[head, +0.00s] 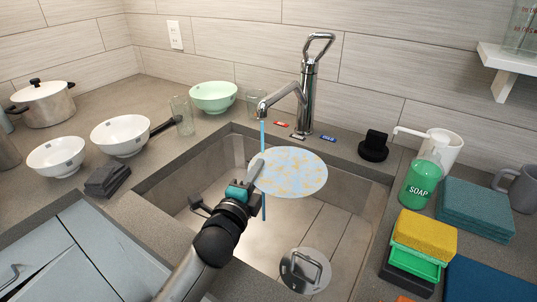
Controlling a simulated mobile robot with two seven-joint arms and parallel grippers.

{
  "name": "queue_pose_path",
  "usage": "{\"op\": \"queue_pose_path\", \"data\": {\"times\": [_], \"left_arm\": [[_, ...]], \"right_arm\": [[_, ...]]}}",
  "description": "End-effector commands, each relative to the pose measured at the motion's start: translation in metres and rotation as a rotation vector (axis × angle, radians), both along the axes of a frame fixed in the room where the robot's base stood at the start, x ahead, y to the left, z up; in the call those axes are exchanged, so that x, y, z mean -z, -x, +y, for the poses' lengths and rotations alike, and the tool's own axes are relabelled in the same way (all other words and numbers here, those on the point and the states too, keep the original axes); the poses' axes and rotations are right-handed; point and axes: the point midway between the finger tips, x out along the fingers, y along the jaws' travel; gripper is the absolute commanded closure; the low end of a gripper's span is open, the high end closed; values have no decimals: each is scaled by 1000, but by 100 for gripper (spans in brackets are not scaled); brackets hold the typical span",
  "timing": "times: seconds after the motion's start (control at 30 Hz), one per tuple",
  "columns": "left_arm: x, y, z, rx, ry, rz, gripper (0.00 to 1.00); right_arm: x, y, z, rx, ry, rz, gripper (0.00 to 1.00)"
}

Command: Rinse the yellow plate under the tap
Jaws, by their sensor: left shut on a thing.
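The plate (292,173) is held over the sink (330,222), roughly level. Its face is mostly pale blue with yellowish patches. My left gripper (256,173) is shut on the plate's left edge. The tap (309,88) stands behind the sink, its spout pointing forward and left. A blue stream of water (262,135) falls from the spout at the plate's left edge, by my fingers, and shows again below them. I cannot tell how much of it strikes the plate. My right gripper is not in view.
A green bowl (213,96), white bowls (120,134) and glasses stand left of the sink. A soap bottle (418,182), yellow sponge (424,233) and blue cloths (476,207) lie right. A round metal piece with a handle (305,270) is in the sink.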

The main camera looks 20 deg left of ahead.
Motion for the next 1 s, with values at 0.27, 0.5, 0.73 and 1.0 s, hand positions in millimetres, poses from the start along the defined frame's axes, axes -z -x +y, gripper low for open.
{"op": "queue_pose_path", "data": {"times": [0.27, 0.5, 0.73, 1.0], "left_arm": [[-16, 8, -13, 1, 4, -2, 100], [-31, 19, -29, 1, 2, -2, 100], [-41, 27, -41, 1, 2, -2, 100], [-41, 28, -42, 1, 1, -3, 100]], "right_arm": [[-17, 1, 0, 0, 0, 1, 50], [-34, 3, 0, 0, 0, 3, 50], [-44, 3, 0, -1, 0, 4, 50], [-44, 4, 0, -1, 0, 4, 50]]}}
